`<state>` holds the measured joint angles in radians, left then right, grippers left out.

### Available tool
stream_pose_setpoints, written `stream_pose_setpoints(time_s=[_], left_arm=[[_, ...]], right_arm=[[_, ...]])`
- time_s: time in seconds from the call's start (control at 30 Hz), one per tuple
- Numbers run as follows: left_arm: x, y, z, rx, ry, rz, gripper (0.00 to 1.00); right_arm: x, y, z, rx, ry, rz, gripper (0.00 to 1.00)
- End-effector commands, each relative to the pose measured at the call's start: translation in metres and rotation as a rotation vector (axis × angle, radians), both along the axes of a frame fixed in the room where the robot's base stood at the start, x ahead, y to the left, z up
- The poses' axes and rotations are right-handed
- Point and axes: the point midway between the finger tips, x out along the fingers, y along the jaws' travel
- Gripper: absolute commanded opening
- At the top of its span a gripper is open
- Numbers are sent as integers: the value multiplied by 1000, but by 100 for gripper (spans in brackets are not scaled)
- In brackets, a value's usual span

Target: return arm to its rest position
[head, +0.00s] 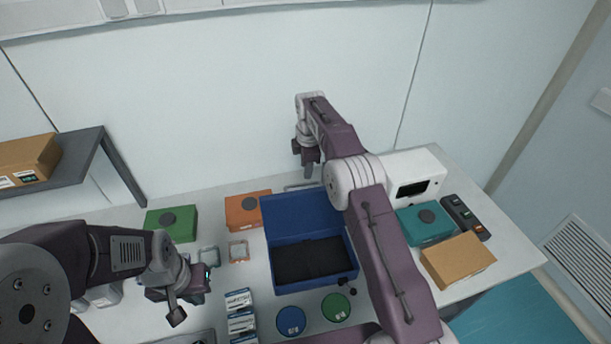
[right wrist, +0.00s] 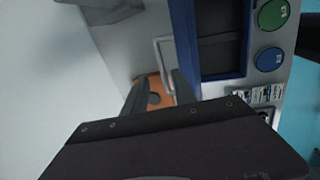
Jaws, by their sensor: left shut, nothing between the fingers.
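My left gripper (head: 190,290) is low over the left part of the table. It is shut and holds nothing. Small trays lie just behind it. My right arm reaches from the bottom right across the table, passing over the right side of the open blue case (head: 276,288). My right gripper (head: 308,168) points down near the back edge of the table, behind the case. Its fingertips are small and partly hidden in the head view.
An orange box (head: 247,209) and a green box (head: 172,222) stand at the back left. A white device (head: 412,172), teal box (head: 424,224) and cardboard box (head: 457,260) stand right. Blue (head: 290,320) and green (head: 336,307) discs lie in front of the case. A shelf (head: 85,160) overhangs left.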

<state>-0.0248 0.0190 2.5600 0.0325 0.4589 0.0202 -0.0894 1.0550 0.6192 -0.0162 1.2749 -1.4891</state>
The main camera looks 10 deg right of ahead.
Motion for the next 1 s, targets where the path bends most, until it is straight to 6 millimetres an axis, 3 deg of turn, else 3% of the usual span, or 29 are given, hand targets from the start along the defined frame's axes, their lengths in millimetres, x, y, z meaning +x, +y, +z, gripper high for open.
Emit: stream_pose_setpoints(time_s=[0.43, 0.53, 0.6, 0.77, 0.87, 1.0], left_arm=[[0, 0, -1, 0, 0, 0, 0], [0, 0, -18, 0, 0, 0, 0], [0, 0, -36, 0, 0, 0, 0], [0, 0, -73, 0, 0, 0, 0], [0, 0, -91, 0, 0, 0, 0], [0, 0, -114, 0, 0, 0, 0]], right_arm=[[0, 0, 0, 0, 0, 0, 33], [3, -2, -1, 2, -28, -5, 33], [7, -6, 20, 7, -90, -11, 33], [-33, -16, 25, 10, -72, -30, 33], [-63, -22, 13, 23, -52, -90, 33], [-114, -27, -17, 57, -18, -250, 33]])
